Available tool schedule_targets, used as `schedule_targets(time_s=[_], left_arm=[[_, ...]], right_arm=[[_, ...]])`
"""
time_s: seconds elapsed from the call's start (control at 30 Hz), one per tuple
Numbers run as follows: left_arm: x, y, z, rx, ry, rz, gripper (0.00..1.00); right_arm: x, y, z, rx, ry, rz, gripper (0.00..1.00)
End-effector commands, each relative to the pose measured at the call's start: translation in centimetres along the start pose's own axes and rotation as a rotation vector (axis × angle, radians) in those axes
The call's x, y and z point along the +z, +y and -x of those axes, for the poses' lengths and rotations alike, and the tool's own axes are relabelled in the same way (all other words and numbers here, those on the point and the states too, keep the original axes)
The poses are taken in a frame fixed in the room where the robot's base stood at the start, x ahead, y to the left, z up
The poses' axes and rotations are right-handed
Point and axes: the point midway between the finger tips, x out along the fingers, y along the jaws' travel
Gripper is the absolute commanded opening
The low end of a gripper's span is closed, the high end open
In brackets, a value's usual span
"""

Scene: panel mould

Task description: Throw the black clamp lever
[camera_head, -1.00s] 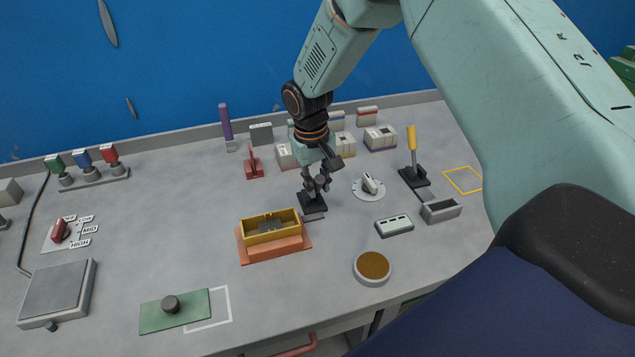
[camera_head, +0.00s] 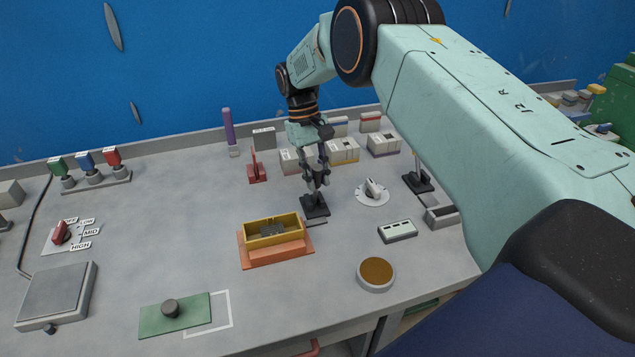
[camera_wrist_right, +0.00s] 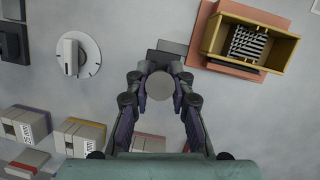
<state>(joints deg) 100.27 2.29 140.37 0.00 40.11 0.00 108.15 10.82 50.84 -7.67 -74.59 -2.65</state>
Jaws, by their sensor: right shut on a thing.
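The black clamp lever stands on a black base (camera_head: 314,206) just behind and to the right of the yellow mould box. My right gripper (camera_head: 317,182) points down over that base and is shut on the lever's upper part. In the right wrist view the round grey end of the lever (camera_wrist_right: 188,87) sits between the fingers of my gripper (camera_wrist_right: 162,88). The fingers hide most of the shaft. The lever looks about upright. My left gripper is in no view.
The yellow mould box (camera_head: 299,225) on its orange base is close in front. A white rotary knob (camera_head: 373,189) is to the right. A red lever (camera_head: 256,170) and labelled boxes (camera_head: 342,153) stand behind.

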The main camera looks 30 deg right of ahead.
Motion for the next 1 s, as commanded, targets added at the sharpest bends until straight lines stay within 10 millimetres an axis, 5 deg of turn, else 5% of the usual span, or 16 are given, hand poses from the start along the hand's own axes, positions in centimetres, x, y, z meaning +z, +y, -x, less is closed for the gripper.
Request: schedule_targets(time_s=[0.67, 0.7, 1.0], left_arm=[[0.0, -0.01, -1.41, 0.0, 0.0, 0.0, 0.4], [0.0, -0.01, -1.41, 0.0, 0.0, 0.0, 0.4], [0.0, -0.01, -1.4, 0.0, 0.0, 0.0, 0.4]], right_arm=[[-0.45, 0.07, 0.36, -0.012, -0.055, 0.009, 0.0], [-0.44, 0.07, 0.36, -0.012, -0.055, 0.009, 0.25], [-0.41, 0.04, 0.35, -0.012, -0.057, 0.008, 0.45]])
